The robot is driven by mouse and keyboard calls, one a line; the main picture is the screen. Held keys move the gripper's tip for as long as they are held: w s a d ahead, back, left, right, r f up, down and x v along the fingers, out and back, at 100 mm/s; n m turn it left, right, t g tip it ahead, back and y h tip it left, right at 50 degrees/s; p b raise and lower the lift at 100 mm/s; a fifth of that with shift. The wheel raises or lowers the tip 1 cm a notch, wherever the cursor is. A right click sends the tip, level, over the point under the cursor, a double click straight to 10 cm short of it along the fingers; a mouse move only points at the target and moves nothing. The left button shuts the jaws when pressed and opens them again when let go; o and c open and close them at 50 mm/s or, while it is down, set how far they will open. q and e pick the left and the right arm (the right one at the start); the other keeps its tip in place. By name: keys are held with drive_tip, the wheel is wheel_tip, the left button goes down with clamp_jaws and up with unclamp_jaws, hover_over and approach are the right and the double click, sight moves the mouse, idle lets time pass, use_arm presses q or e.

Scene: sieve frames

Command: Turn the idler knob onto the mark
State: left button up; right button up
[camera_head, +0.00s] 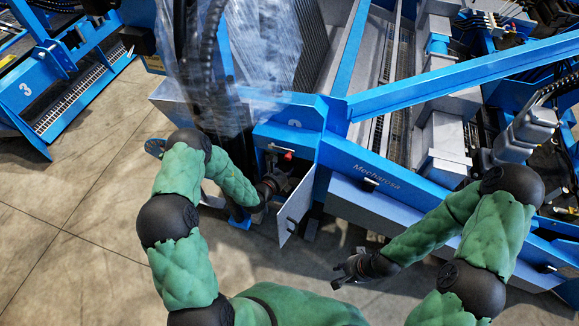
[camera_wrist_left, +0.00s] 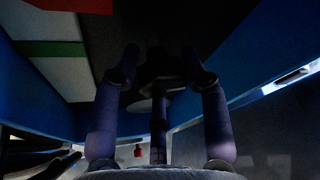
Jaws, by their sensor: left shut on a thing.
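My left gripper (camera_head: 275,182) reaches into an open blue cabinet (camera_head: 262,134) on the machine. In the left wrist view its fingers (camera_wrist_left: 160,80) are shut on a dark round thing, which I take to be the idler knob (camera_wrist_left: 160,68). The knob's outline is mostly lost in shadow, and the head view hides it behind the gripper. A pale panel with a green stripe (camera_wrist_left: 50,48) and a red patch (camera_wrist_left: 60,22) shows beside it; whether either is the mark I cannot tell. My right gripper (camera_head: 342,276) is open and empty over the floor.
The cabinet's grey door (camera_head: 295,208) stands open just right of my left gripper. A small red part (camera_head: 288,156) sits in the cabinet. Clear plastic wrap (camera_head: 255,45) hangs above. A blue beam (camera_head: 465,75) crosses the machine. The concrete floor (camera_head: 90,215) at left is clear.

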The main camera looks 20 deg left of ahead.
use_arm(q)
drive_tip(key=n+t+h, duration=0.1)
drive_tip(key=n+h, duration=0.1)
drive_tip(key=n, duration=0.1)
drive_tip(key=shift+w+n, duration=0.1)
drive_tip(key=shift+n, duration=0.2)
drive_tip(key=n+t+h+b, duration=0.1)
drive_tip(key=n, duration=0.3)
drive_tip(key=n+t+b, duration=0.1)
drive_tip(key=n, duration=0.2)
drive_tip(key=n+t+b, duration=0.1)
drive_tip(key=n+t, duration=0.1)
drive_tip(key=n, duration=0.1)
drive_tip(key=n+t, duration=0.1)
drive_tip(key=n, duration=0.2)
drive_tip(key=n+t+y, duration=0.1)
drive_tip(key=n, duration=0.2)
drive_tip(key=shift+y+b, duration=0.3)
drive_tip(key=shift+b, duration=0.1)
drive_tip(key=shift+a+n, duration=0.1)
drive_tip(key=shift+n, duration=0.4)
drive_tip(key=o, duration=1.1)
